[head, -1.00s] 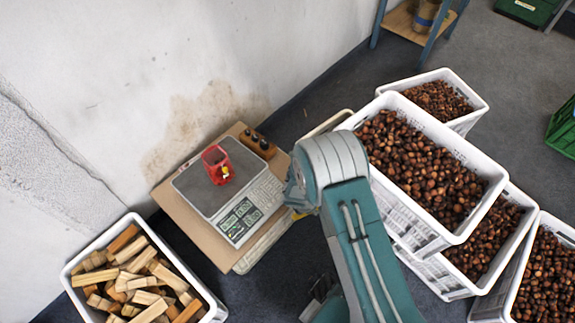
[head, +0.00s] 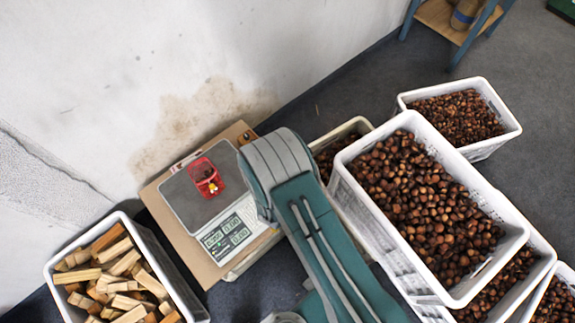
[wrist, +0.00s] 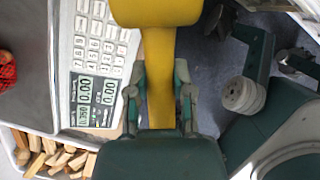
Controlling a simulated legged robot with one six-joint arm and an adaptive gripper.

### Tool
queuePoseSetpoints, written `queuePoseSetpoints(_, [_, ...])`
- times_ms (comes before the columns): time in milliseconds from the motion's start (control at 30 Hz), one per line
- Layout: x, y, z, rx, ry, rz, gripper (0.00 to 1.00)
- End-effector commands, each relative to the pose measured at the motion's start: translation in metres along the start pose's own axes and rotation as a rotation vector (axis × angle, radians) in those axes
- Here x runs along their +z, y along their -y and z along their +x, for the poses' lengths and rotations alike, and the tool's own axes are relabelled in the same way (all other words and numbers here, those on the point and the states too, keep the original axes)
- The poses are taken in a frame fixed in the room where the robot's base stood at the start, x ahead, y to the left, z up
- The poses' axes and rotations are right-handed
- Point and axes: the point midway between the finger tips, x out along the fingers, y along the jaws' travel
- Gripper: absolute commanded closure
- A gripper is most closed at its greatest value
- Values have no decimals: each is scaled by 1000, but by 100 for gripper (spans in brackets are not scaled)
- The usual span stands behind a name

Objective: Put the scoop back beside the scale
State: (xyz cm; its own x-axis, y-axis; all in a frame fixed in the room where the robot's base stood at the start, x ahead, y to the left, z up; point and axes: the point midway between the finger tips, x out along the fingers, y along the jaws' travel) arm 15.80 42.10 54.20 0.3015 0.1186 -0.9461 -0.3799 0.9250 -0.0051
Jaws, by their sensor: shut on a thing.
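The yellow scoop (wrist: 158,55) is in my gripper (wrist: 160,100), whose two fingers close on its handle from both sides in the wrist view. The scoop's upper part runs out of the top of that view. The scale (head: 183,200) stands on a board by the wall, with a grey plate and a keypad and display. The scale also shows in the wrist view (wrist: 92,62), just left of the scoop. In the head view my arm hides the gripper, the scoop and part of the keypad. I cannot tell the scoop's height above the board.
A red net bag (head: 205,177) lies on the scale plate. A white crate of wood pieces (head: 140,235) stands at the lower left. Several white crates of chestnuts (head: 348,180) stand on the right, close to my arm. Dark floor (head: 330,95) is clear beyond them.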

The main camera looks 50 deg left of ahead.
Motion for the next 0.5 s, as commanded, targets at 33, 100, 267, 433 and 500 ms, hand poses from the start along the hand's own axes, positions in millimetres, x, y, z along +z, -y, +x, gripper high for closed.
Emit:
queuePoseSetpoints(33, [-1,0,0,2,-1,-4,100])
queuePoseSetpoints(100, [-1,-2,1,3,0,-6,100])
queuePoseSetpoints(267, [9,-17,15,2,0,-3,100])
queuePoseSetpoints(433, [20,-34,30,0,-1,-4,100])
queuePoseSetpoints(500, [24,-40,36,-1,-2,-5,100])
